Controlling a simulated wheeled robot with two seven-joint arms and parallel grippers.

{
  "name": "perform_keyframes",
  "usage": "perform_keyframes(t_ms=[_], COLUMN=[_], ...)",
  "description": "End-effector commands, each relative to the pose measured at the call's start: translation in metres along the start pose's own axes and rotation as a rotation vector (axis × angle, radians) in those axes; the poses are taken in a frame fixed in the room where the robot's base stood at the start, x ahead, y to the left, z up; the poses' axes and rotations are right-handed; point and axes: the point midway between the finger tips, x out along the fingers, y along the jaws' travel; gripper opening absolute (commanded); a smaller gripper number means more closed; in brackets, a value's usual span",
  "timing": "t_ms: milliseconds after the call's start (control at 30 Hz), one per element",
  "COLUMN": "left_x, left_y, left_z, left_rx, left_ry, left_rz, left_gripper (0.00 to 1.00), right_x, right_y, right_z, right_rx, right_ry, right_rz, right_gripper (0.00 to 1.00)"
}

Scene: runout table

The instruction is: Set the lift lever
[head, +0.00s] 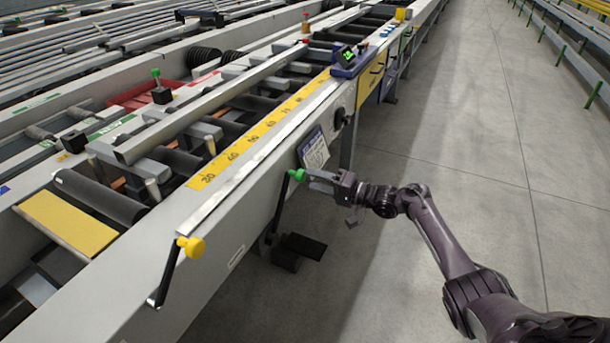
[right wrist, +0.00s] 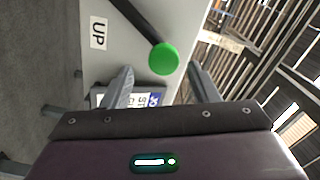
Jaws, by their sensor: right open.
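A lever with a round green knob (head: 298,175) stands on the side of the runout table, its dark rod running down from the knob. In the right wrist view the green knob (right wrist: 163,59) shows just beyond and between my fingertips, with its dark rod (right wrist: 130,20) and a white "UP" label (right wrist: 98,33) beside it. My right gripper (head: 316,182) is open and empty, right at the knob; I cannot tell whether it touches. A second lever with a yellow knob (head: 192,246) is nearer on the same side. My left gripper is out of view.
A black foot pedal (head: 299,247) sits low below the green-knobbed lever. A sign plate (head: 313,150) and a dark hand knob (head: 343,118) are on the table side just beyond. A yellow scale (head: 250,135) runs along the top. The concrete floor (head: 470,130) to the right is clear.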

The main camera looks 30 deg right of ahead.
Motion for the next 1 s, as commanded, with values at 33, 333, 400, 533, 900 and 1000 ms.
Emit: perform_keyframes(t_ms=[33,333,400,533,900,1000], left_x=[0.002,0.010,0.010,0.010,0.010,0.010], left_y=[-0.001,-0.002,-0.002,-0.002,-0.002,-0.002], left_z=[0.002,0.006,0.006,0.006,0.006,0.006], left_rx=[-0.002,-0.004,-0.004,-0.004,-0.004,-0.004], left_ry=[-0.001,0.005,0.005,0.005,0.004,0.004], left_rz=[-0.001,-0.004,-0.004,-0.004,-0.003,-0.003], left_gripper=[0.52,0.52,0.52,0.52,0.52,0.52], right_x=[-0.008,-0.027,-0.027,-0.027,-0.023,-0.021], right_y=[0.000,0.000,0.000,0.000,0.023,0.064], right_z=[0.000,0.000,0.000,0.000,0.019,0.054], right_rx=[0.000,0.000,0.000,0.000,-0.046,-0.140], right_ry=[-0.001,0.000,0.000,0.000,-0.009,-0.029], right_rz=[0.002,-0.001,-0.001,-0.001,0.060,0.177], right_gripper=[0.54,0.54,0.54,0.54,0.54,0.54])
